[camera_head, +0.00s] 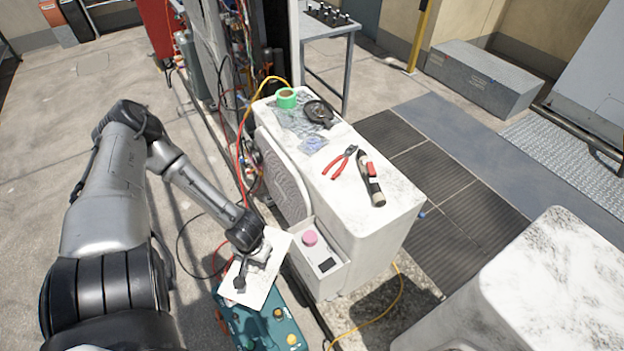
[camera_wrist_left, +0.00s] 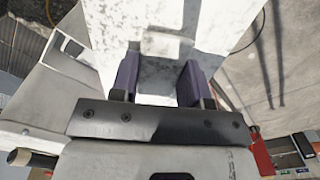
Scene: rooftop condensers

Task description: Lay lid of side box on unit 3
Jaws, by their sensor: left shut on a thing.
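A white flat lid (camera_head: 257,294) is held by my left gripper (camera_head: 243,279), left of the open side box (camera_head: 326,283). The lid appears tilted and apart from the box, above a teal case. In the left wrist view the lid (camera_wrist_left: 150,18) lies between the two purple finger pads of my left gripper (camera_wrist_left: 160,84). The side box is on the front of a white condenser unit (camera_head: 390,222). Its open top shows a pink round part (camera_head: 310,238) and a dark block (camera_head: 327,265). I see no unit number. My right gripper is out of view.
On the unit lie green tape (camera_head: 286,98), red pliers (camera_head: 340,162), a black-and-red tool (camera_head: 371,184) and a black coil (camera_head: 320,113). The teal case (camera_head: 277,327) sits below the lid. Cables hang beside the unit. Another white unit (camera_head: 556,285) stands at right.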

